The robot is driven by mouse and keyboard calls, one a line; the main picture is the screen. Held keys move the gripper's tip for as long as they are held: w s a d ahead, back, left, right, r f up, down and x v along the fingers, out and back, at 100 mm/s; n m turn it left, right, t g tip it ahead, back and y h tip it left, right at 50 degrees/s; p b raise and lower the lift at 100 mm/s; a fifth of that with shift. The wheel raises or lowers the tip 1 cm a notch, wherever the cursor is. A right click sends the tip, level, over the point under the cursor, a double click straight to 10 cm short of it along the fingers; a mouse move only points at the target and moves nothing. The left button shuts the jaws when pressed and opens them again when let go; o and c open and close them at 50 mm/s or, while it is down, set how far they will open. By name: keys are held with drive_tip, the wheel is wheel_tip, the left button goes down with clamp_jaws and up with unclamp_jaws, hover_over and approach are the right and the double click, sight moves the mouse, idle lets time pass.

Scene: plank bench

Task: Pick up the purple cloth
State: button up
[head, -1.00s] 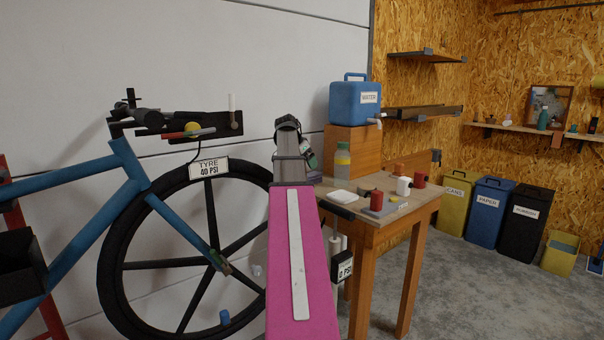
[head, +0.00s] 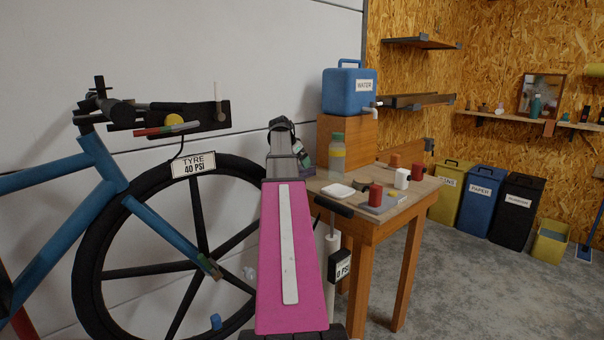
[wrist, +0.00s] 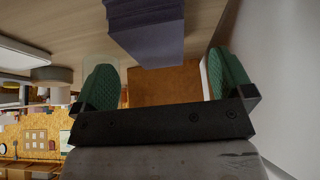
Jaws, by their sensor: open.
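The purple cloth (wrist: 146,30) shows in the wrist view as a folded, greyish-purple stack on the bench top, at the upper middle. My gripper (wrist: 165,78) is open, with a green pad on each finger, and nothing is held between the pads. The cloth lies beyond the fingertips, apart from both pads as far as I can see. In the head view my gripper (head: 296,148) is at the bench's far left corner, and my own arm hides much of that spot. A small purple patch of the cloth (head: 308,161) shows beside it.
The wooden bench (head: 385,222) holds a bottle (head: 337,155), a white dish (head: 338,190), a red cylinder (head: 375,194) and other small items. A blue water container (head: 349,93) stands on a wooden box (head: 352,146) behind. A bicycle wheel (head: 90,258) is at left.

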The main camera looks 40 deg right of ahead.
sight(301, 167)
drive_tip(key=x, duration=0.3)
drive_tip(key=shift+s+d+f, duration=0.2)
drive_tip(key=shift+f, duration=0.05)
drive_tip(key=shift+d+f, duration=0.2)
drive_tip(key=shift+f, duration=0.25)
drive_tip(key=shift+f, duration=0.2)
drive_tip(key=shift+c, duration=0.3)
drive_tip(key=c, duration=1)
